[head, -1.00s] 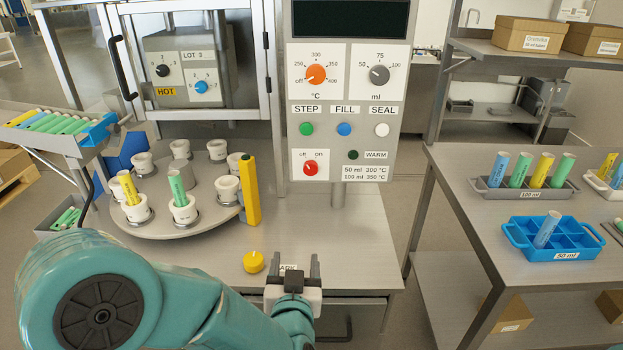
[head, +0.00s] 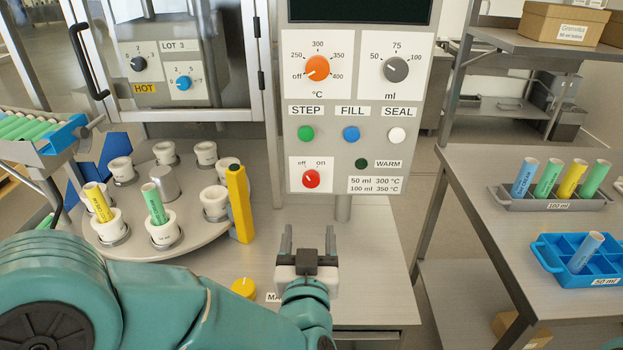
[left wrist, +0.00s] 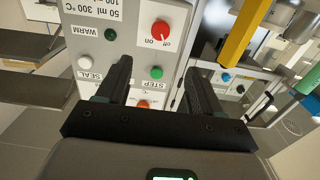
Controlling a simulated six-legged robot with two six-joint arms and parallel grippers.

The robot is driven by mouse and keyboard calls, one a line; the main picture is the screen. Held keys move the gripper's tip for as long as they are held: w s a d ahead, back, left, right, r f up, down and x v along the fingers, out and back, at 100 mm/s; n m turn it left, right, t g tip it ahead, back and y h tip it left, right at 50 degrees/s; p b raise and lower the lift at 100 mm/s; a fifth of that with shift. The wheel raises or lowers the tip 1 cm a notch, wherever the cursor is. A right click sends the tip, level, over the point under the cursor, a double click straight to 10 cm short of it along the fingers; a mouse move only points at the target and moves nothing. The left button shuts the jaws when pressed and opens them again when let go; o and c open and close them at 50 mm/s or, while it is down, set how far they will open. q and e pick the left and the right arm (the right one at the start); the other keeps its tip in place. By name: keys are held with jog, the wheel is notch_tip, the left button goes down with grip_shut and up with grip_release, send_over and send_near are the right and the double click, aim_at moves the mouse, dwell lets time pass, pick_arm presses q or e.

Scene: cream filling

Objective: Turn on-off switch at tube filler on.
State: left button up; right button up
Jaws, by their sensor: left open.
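The on-off switch (head: 311,179) is a red round knob low on the grey tube filler panel (head: 360,112). Its white pointer mark is turned to the upper left, toward "off". In the left wrist view the red knob (left wrist: 160,32) lies beyond my fingers, with the panel upside down. My left gripper (head: 309,240) is open and empty, below the red knob and apart from it in the head view. It also shows in the left wrist view (left wrist: 158,85). The WARM lamp (head: 362,163) beside the knob is dark green. My right gripper is not in view.
A turntable (head: 190,235) with white cups and tubes stands left of the panel. A yellow post (head: 238,205) rises close left of the knob. A yellow round button (head: 243,287) sits on the table. A blue tray (head: 575,262) stands on the right-hand table.

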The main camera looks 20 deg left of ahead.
pick_arm(q)
jog(key=p, duration=0.3)
send_near(311, 181)
jog(key=x, duration=0.7)
jog(key=shift+w+a+r, duration=0.1)
jog(key=shift+w+a, duration=0.05)
jog(key=shift+w, duration=0.65)
jog(key=c, duration=1)
